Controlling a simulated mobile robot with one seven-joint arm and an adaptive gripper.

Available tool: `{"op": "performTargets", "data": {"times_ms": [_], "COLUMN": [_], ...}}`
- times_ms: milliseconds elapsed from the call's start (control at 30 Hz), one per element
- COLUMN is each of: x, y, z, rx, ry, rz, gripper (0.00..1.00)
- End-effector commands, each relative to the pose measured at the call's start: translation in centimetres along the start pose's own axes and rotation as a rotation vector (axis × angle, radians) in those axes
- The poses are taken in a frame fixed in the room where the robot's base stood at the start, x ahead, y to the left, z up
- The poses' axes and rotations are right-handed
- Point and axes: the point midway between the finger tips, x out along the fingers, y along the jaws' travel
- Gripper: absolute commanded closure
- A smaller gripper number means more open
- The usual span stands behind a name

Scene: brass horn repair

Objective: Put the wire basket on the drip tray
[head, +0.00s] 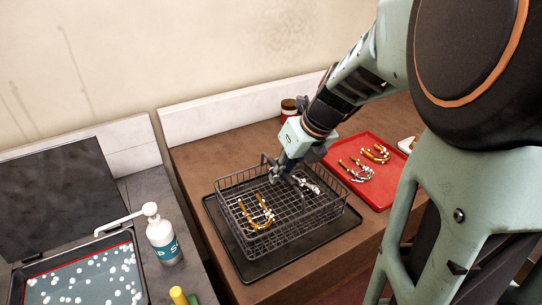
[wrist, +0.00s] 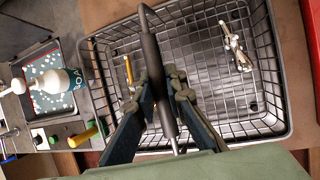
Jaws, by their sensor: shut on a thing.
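The wire basket (head: 306,222) is a dark rectangular mesh basket with an upright handle. It is level, over the black drip tray (head: 250,272), whose rim shows around it; I cannot tell whether the basket touches the tray. A brass U-shaped tube (head: 262,214) and a silvery part (head: 307,185) lie in it. In the wrist view my gripper (wrist: 165,98) is shut around the basket's dark handle (wrist: 151,52), and the basket (wrist: 278,70) spreads out below.
A red tray (head: 383,196) with U-shaped tubes stands right of the basket on the wooden bench. A dark-lidded jar (head: 288,109) stands behind. On the left are a white pump bottle (head: 163,238) and an open bath (head: 50,272) with foamy blue liquid.

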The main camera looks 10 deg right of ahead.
Motion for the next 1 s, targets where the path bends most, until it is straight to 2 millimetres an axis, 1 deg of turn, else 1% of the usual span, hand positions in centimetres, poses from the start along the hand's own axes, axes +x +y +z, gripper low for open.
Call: {"op": "performTargets", "data": {"times_ms": [33, 67, 367, 400, 533, 567, 833, 1000], "x": [0.5, 0.6, 0.5, 0.6, 0.6, 0.6, 0.5, -0.6], "y": [0.0, 0.1, 0.2, 0.1, 0.1, 0.1, 0.1, 0.2], "z": [-0.1, -0.1, -0.1, -0.2, -0.2, -0.2, -0.1, 0.0], "rx": [-0.001, 0.0, 0.001, 0.001, 0.001, 0.001, 0.001, 0.002], "ry": [-0.003, -0.003, -0.002, 0.0, 0.0, 0.0, -0.001, -0.001], "rz": [-0.001, -0.001, -0.001, 0.0, 0.0, 0.0, 0.0, -0.001], "gripper": [1.0, 1.0, 1.0, 0.88, 0.73, 0.71, 0.71, 0.71]}}
